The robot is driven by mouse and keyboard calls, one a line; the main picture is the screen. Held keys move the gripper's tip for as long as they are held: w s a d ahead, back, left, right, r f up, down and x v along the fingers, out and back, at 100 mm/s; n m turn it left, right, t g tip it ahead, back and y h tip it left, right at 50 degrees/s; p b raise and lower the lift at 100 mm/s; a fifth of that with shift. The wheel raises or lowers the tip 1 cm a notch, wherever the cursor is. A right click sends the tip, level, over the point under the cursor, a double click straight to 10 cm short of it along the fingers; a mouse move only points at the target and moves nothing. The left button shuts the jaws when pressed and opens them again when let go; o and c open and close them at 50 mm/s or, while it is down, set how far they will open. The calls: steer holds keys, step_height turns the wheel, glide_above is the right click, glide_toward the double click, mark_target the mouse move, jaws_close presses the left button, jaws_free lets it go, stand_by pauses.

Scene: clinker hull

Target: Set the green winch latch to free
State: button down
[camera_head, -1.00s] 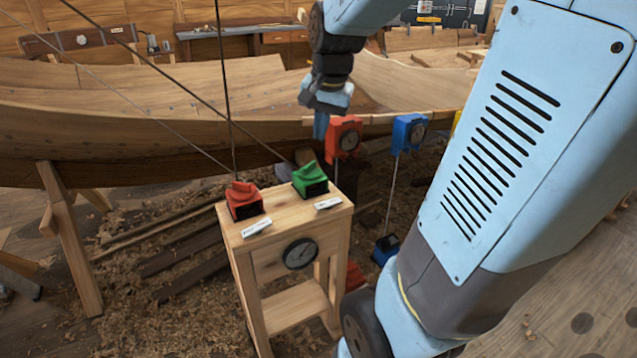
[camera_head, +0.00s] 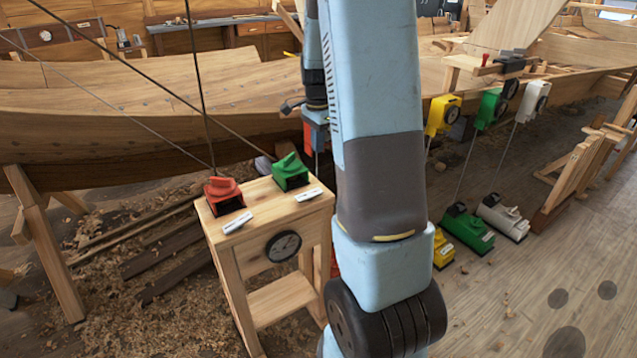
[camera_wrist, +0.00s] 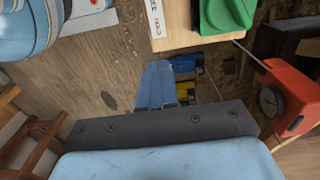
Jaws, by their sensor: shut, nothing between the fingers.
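The green winch latch (camera_head: 290,172) sits on the right of a wooden stand's top, with a small white label in front of it. Its green body also shows at the top of the wrist view (camera_wrist: 226,14), partly cut off, and the label there seems to read FREE and HOLD. My gripper (camera_head: 318,137) is to the right of the latch and somewhat above the stand, partly hidden by my arm. In the wrist view its blue fingers (camera_wrist: 160,76) are shut and empty, apart from the latch. The latch's exact setting is hard to tell.
A red latch (camera_head: 224,193) sits on the left of the stand (camera_head: 264,212), with ropes running close by. A red dial unit (camera_wrist: 288,98) hangs beside the stand. Yellow (camera_head: 442,115), green (camera_head: 490,107) and white (camera_head: 533,98) units hang at right. The boat hull (camera_head: 130,125) lies behind.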

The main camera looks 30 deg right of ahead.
mark_target(318, 190)
step_height(318, 190, down, 14)
stand_by(0.9)
